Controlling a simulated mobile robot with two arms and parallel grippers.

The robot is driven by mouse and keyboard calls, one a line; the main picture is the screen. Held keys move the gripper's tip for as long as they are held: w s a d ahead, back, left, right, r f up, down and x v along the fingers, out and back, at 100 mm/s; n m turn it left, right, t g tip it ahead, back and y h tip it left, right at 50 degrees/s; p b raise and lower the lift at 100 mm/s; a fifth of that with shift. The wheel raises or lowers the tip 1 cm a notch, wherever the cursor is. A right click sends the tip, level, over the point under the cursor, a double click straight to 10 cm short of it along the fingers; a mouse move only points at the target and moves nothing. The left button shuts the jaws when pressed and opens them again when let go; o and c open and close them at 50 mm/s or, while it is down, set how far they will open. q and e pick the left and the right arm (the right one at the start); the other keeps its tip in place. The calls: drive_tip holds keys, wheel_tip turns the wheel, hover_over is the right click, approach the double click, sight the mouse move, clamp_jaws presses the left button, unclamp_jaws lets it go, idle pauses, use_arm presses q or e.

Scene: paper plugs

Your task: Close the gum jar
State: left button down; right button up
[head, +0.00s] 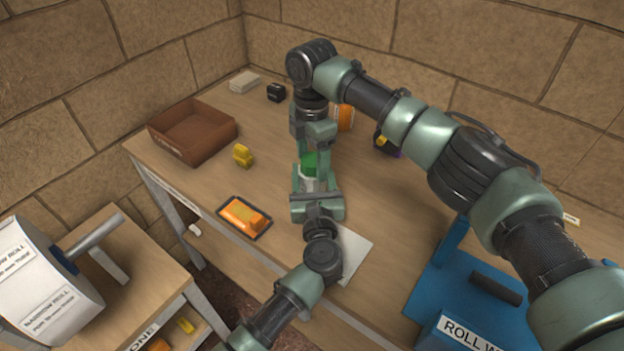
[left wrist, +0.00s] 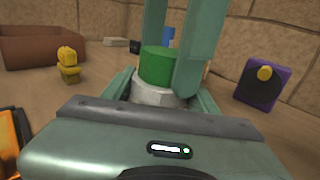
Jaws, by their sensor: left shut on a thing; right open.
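The gum jar (head: 308,183) is a pale jar with a green lid (head: 310,161) at its top, upright on the table. The lid (left wrist: 158,66) and the pale jar body (left wrist: 155,94) also show in the left wrist view. My left gripper (head: 312,188) is shut on the jar body from the near side, low over the table. My right gripper (head: 312,152) points down from above. Its open fingers (left wrist: 178,55) reach down around the lid; I cannot tell whether they touch it. The lid appears seated on the jar, but the seam is partly hidden.
A brown tray (head: 195,150), a yellow object (head: 242,155) and an orange block (head: 243,214) on a dark tray are at left. A purple object (left wrist: 263,86) with a yellow knob stands at right. A white sheet (head: 354,252) and a blue stand (head: 440,275) are nearer.

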drive_tip(key=shift+c, duration=0.4)
clamp_jaws()
drive_tip(key=m, duration=0.9)
drive_tip(key=shift+m, duration=0.4)
drive_tip(key=shift+o, duration=0.6)
unclamp_jaws()
